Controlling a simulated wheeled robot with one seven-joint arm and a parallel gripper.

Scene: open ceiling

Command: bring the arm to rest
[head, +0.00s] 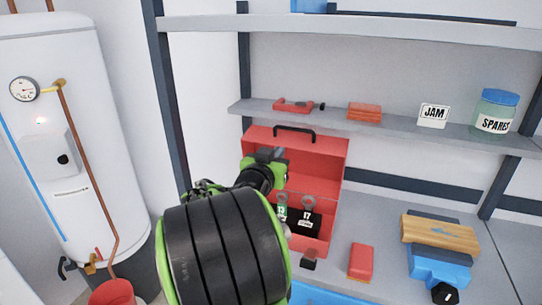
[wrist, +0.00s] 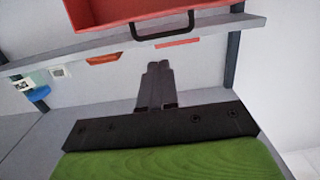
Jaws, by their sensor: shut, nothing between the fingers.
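My arm reaches up from the bottom of the head view, and its large black and green link hides part of the bench. My gripper (head: 266,154) is in front of the open lid of a red toolbox (head: 320,157). In the wrist view, my gripper (wrist: 156,72) has its two grey fingers together, with nothing between them. The wrist picture appears upside down, with the red lid and its black handle (wrist: 163,30) at the top. I cannot tell whether the gripper touches the lid.
The toolbox holds wrenches with a black "17" tag (head: 305,219). A red block (head: 361,262), a wooden block (head: 440,232) and a blue tool (head: 440,266) lie right. A shelf (head: 388,128) behind bears a jar (head: 496,110) and a JAM card (head: 433,115). A white boiler (head: 85,180) stands left.

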